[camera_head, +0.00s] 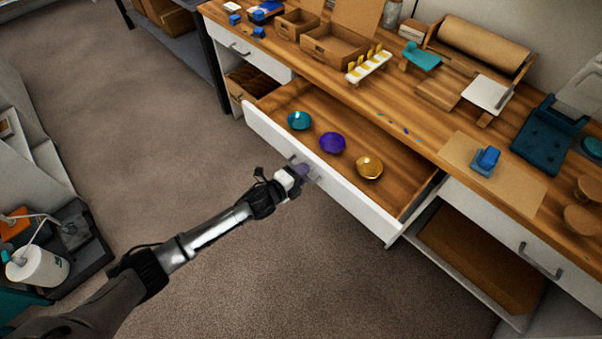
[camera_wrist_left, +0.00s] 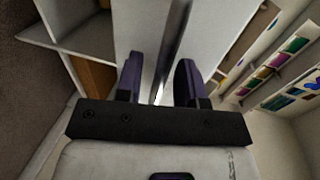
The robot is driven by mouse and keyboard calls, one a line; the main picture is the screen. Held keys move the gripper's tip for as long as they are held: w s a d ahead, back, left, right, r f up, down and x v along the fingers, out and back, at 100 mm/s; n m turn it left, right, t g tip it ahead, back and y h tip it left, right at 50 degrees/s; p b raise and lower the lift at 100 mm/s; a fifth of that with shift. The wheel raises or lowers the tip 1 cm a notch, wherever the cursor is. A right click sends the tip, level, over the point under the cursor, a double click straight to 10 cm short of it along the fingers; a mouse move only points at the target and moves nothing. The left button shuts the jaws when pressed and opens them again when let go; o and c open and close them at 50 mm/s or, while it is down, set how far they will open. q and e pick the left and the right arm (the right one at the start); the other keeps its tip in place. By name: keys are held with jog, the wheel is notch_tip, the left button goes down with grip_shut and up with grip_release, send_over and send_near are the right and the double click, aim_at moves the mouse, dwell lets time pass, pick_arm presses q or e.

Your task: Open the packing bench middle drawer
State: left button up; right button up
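The packing bench middle drawer (camera_head: 345,197) stands pulled well out from the bench, its inside showing in the head view. A teal bowl (camera_head: 299,120), a purple bowl (camera_head: 332,142) and a gold bowl (camera_head: 369,167) sit in it. My left gripper (camera_head: 303,171) is at the middle of the drawer's white front and hides most of its handle. In the left wrist view, the grey handle bar (camera_wrist_left: 171,48) runs between the two purple fingers of my left gripper (camera_wrist_left: 161,80). The fingers stand apart, with a gap showing beside the bar. My right gripper is not in view.
The wooden bench top (camera_head: 437,93) carries cardboard boxes (camera_head: 335,45), a paper roll (camera_head: 483,43), a teal tray (camera_head: 548,135) and small parts. A closed drawer (camera_head: 525,246) is to the right, another (camera_head: 245,49) to the left. The carpet (camera_head: 150,130) before the bench is clear.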

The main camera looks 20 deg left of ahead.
pick_arm(q)
jog(key=shift+s, duration=0.1)
jog(key=p+v, duration=0.2)
jog(key=v, duration=1.1)
jog(key=shift+s+p, duration=0.3)
jog(key=shift+p, duration=0.1)
jog(key=shift+a+r, duration=0.1)
jog(key=s+a+n+g+y, duration=0.3)
jog(key=a+n+g+y, duration=0.4)
jog(key=n, duration=0.5)
jog(key=s+d+r+n+g, duration=0.25)
jog(key=s+d+n, duration=0.55)
jog(key=s, duration=0.7)
jog(key=s+d+f+g+h, duration=0.2)
jog(key=s+d+f, duration=0.1)
jog(key=s, duration=0.5)
notch_tip(320, 180, up, 37)
jog(key=p, duration=3.7)
